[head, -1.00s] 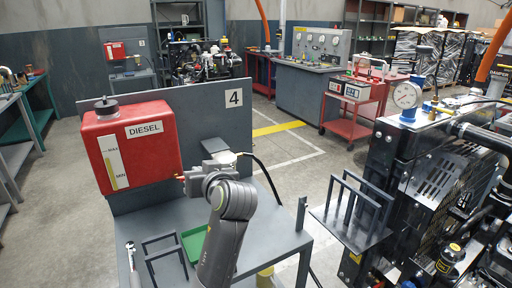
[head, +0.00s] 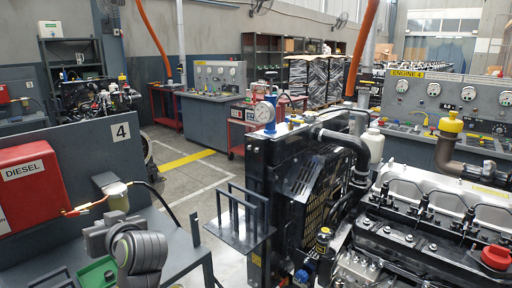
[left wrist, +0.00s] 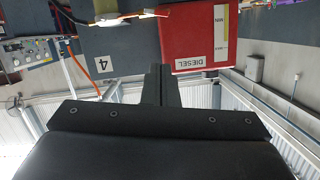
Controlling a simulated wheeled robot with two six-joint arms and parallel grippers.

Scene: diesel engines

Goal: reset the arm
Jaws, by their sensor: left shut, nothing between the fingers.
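My left gripper (head: 103,235) shows at the lower left of the head view, in front of the grey stand with the "4" plate (head: 121,131). My own arm joint partly covers it, and its fingertips do not show clearly there. In the left wrist view the fingers (left wrist: 157,73) are together and empty, pointing toward the grey panel and the red diesel tank (left wrist: 194,42). The tank is also at the left edge of the head view (head: 28,190). My right gripper is not in view.
A filter bowl with a black hose (head: 117,195) is close to my left gripper. A green tray (head: 97,274) lies below it. A dark rack (head: 240,225) and a large engine (head: 400,225) fill the right. Open floor (head: 190,170) lies behind.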

